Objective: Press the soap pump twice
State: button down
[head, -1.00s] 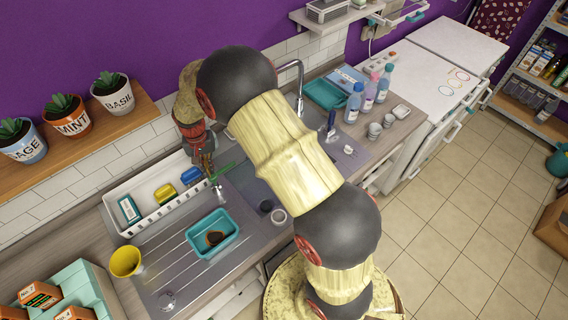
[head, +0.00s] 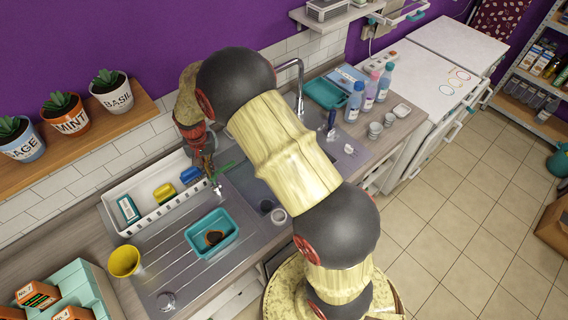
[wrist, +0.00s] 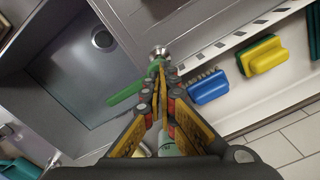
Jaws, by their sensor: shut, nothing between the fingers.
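My gripper (head: 212,181) is over the sink's back left area in the head view, pointing down. In the wrist view its fingers (wrist: 159,72) are shut with nothing held. A small round metal knob (wrist: 160,52) shows just beyond the fingertips; it also shows in the head view (head: 218,189). It looks like the soap pump's top, but I cannot tell for sure. Contact with the fingertips cannot be told. A green bar (wrist: 125,93) sticks out beside the fingertips. A pale bottle-like shape (wrist: 169,148) is partly hidden behind the fingers.
The sink basin (wrist: 85,60) lies beside the gripper. Bottles (head: 354,103) stand at the right.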

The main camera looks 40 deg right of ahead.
jog(key=shift+f+b, duration=0.65)
jog(key=shift+f, duration=0.65)
jog(key=shift+r+p, duration=1)
jog(key=shift+r, duration=0.9)
jog(key=shift+f, duration=0.25)
jog(key=shift+f+b, duration=1.15)
jog(key=shift+f, duration=0.55)
jog(key=shift+r, duration=0.15)
jog(key=shift+r+p, duration=1.05)
jog(key=shift+r, duration=0.75)
